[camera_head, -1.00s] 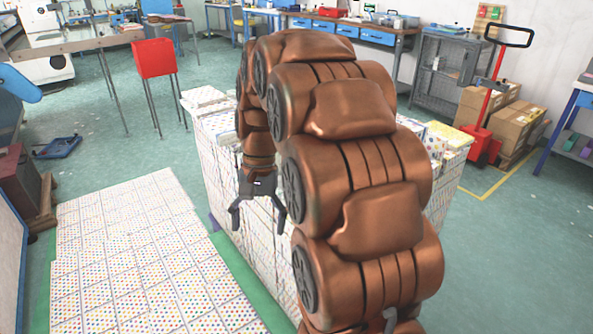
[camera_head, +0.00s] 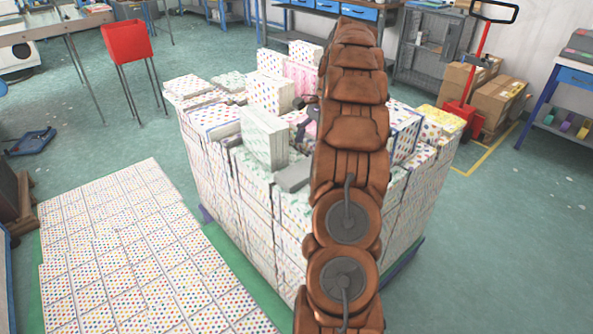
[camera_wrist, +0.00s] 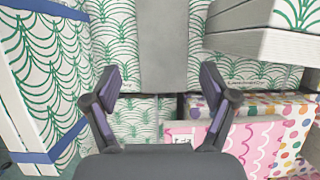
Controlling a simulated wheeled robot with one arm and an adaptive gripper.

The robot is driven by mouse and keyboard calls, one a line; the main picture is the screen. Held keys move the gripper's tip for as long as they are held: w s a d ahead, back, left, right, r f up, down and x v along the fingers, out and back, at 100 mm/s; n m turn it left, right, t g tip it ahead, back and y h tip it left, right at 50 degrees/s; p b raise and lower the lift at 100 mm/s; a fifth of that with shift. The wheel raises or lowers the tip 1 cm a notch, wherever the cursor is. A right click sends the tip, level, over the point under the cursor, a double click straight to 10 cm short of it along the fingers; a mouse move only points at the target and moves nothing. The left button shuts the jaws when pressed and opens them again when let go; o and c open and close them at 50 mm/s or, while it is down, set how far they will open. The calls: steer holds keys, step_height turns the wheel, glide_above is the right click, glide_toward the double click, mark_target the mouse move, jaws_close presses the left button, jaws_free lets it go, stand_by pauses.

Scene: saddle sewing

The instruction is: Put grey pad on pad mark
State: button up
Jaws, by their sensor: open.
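A plain grey flat piece, likely the grey pad (camera_wrist: 163,45), shows at the top middle of the wrist view, against green-patterned boxes. A grey flat piece (camera_head: 293,176) also lies on the near part of the box stack in the head view; I cannot tell if it is the same one. My gripper (camera_wrist: 161,76) is open and empty, its fingertips apart just below the grey piece in the picture. In the head view my arm hides most of the gripper. I cannot make out a pad mark.
The stack of patterned boxes (camera_head: 245,215) has an uneven top, with a tall pale-green box (camera_head: 264,138) standing up. Pink boxes (camera_wrist: 250,145) lie below right in the wrist view. Dotted boxes (camera_head: 120,255) cover a low area at left. A red pallet jack (camera_head: 468,105) stands behind right.

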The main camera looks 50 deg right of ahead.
mark_target(301, 170)
steer(key=shift+w+d+f, duration=0.1)
steer(key=shift+w+f, duration=0.05)
steer(key=shift+f, duration=0.35)
steer(key=shift+p+x, duration=0.3)
steer(key=shift+x, duration=3.35)
steer(key=shift+w, duration=0.15)
steer(key=c, duration=0.9)
step_height(301, 170, up, 18)
steer(key=p, duration=0.5)
steer(key=shift+p, duration=0.4)
